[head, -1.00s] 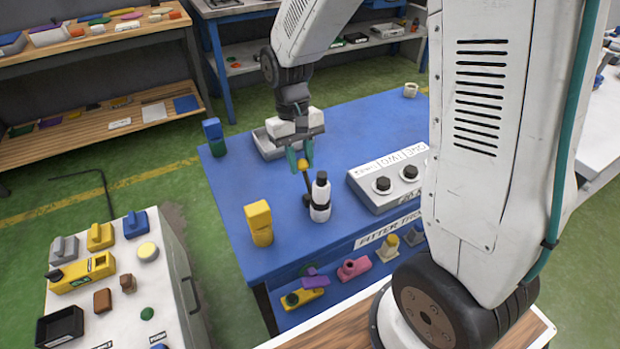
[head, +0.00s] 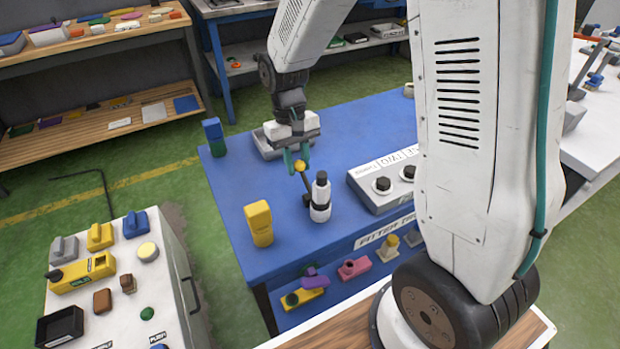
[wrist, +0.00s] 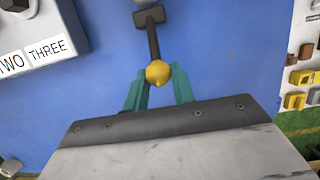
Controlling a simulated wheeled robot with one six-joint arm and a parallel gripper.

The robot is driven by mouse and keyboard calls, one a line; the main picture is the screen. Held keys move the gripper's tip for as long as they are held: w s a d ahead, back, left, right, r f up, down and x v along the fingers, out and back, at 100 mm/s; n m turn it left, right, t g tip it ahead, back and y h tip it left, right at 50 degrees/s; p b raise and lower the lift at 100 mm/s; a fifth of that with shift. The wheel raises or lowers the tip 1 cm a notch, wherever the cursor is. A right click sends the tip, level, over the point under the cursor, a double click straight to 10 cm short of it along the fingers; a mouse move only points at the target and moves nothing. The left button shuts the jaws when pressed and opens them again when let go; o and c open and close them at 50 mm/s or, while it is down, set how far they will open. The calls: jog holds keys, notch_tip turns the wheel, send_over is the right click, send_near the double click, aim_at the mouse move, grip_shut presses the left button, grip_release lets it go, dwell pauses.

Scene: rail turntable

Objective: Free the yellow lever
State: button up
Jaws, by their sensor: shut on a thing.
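The yellow lever is a dark shaft with a round yellow knob (head: 300,166), leaning up from beside a white bottle-like part (head: 320,205) with a black cap and black band. My gripper (head: 297,158) is above the blue table with its teal fingers shut on the knob. In the wrist view the yellow knob (wrist: 157,73) sits between the tips of my gripper (wrist: 158,85). The shaft runs away from it to a dark bracket at the top edge. How the shaft's foot joins the white part is not clear.
The blue table (head: 235,235) carries a yellow block (head: 259,223), a grey tray (head: 262,146), a blue-green block (head: 214,138) and a grey button box (head: 370,195). A white cabinet (head: 180,290) with several small parts stands at left. My arm hides the table's right side.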

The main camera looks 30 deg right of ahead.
aim_at(298, 181)
dwell(0.3)
jog(key=shift+w+f, duration=0.4)
jog(key=shift+f, duration=0.35)
jog(key=shift+c, duration=0.2)
jog(key=shift+f, duration=0.2)
jog(key=shift+w+f, duration=0.2)
jog(key=shift+f, duration=1.2)
jog(key=shift+s, duration=0.1)
